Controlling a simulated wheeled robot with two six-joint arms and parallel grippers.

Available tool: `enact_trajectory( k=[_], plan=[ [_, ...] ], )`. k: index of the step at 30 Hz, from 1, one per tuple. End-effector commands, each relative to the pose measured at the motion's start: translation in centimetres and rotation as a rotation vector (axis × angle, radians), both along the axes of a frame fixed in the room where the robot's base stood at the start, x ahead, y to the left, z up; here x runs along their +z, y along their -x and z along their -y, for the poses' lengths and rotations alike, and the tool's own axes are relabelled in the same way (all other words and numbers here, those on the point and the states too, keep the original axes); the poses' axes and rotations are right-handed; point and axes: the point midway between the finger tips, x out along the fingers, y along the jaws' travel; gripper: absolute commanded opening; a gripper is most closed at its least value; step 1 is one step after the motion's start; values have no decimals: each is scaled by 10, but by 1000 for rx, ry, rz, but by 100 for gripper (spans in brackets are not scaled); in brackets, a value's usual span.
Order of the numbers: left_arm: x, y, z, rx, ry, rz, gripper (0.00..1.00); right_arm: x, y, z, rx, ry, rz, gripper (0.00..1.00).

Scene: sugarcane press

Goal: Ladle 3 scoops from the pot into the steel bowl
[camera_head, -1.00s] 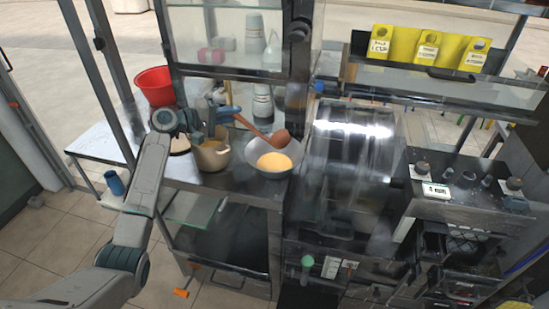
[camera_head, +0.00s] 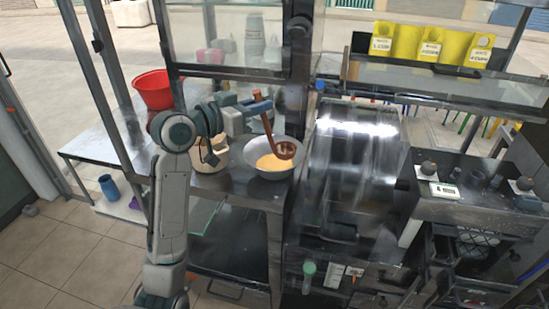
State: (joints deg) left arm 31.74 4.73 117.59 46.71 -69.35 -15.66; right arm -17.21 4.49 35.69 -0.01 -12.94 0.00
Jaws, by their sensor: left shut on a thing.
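The steel bowl (camera_head: 258,171) stands on the steel counter and holds yellow-orange liquid. The cream pot (camera_head: 222,159) stands just left of it, partly hidden behind my left arm. My left gripper (camera_head: 262,105) is shut on the handle of the brown ladle (camera_head: 270,132), above the far side of the bowl. The ladle hangs steeply, its bowl-shaped head (camera_head: 286,150) over the right part of the steel bowl, tilted so its inside shows. I cannot tell whether liquid is left in the ladle. My right gripper is not in view.
A red bucket (camera_head: 153,90) stands on the side table at left. A large shiny metal press drum (camera_head: 352,160) is close right of the bowl. A glass cabinet (camera_head: 225,38) rises behind the counter. A blue cup (camera_head: 109,187) sits lower left.

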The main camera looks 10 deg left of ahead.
Motion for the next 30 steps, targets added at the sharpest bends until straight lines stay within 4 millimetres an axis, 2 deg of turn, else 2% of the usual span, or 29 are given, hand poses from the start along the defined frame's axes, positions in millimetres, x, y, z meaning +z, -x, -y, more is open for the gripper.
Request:
enact_trajectory(
  k=[10,20,30],
  plan=[
    [5,2,2,0,-13,15,0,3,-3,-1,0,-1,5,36],
    [32,2,1,0,-12,13,0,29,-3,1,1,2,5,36],
    [31,1,1,0,-12,13,0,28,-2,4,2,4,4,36]
  ],
)
